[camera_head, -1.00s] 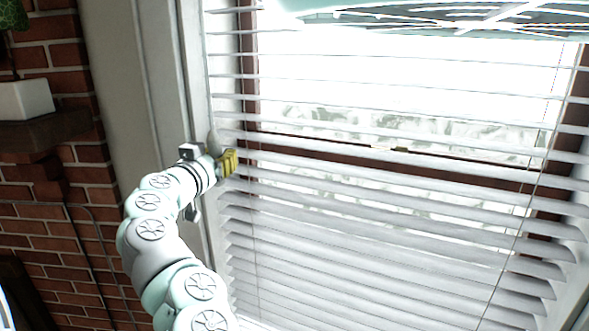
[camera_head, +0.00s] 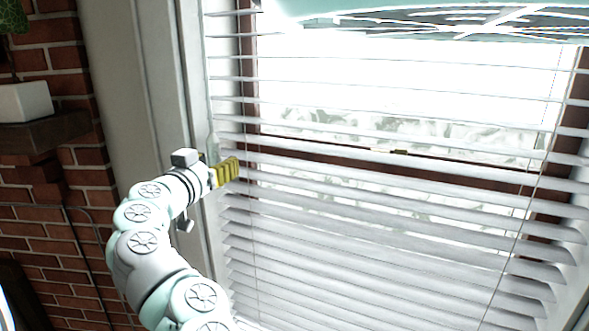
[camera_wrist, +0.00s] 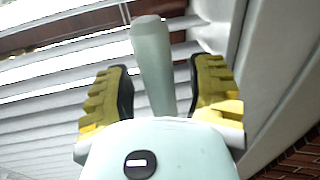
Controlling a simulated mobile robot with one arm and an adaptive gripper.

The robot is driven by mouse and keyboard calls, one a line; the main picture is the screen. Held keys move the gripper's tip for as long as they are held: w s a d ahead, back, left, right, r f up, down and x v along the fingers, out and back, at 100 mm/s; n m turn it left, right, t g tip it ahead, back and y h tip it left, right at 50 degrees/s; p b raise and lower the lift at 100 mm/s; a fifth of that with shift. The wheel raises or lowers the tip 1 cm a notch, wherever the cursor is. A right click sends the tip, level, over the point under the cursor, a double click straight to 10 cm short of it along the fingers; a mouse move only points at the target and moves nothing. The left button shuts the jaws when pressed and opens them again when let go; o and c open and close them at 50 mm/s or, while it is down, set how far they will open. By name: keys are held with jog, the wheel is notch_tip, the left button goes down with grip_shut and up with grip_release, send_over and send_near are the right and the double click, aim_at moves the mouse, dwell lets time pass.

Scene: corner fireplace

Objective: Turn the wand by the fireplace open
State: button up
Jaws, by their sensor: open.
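The wand is a pale grey-green rod with a thicker handle (camera_head: 213,146), hanging at the left edge of the window blind in the head view. In the wrist view the handle (camera_wrist: 152,62) stands upright in the picture, with its rounded end at the top. My gripper (camera_head: 228,172) has yellow ribbed fingers and is at the handle's lower part. In the wrist view the fingers are open on either side of the handle, with gaps showing on both sides. My gripper's body hides the handle's nearer part there.
White blind slats (camera_head: 380,185) cover the window right beside my gripper, tilted with light showing between them. The window frame (camera_head: 165,90) is on the left. Beyond it are a brick wall (camera_head: 95,240) and a mantel shelf (camera_head: 45,130) with a white pot (camera_head: 25,102).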

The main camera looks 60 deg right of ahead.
jog(key=shift+v, duration=2.7)
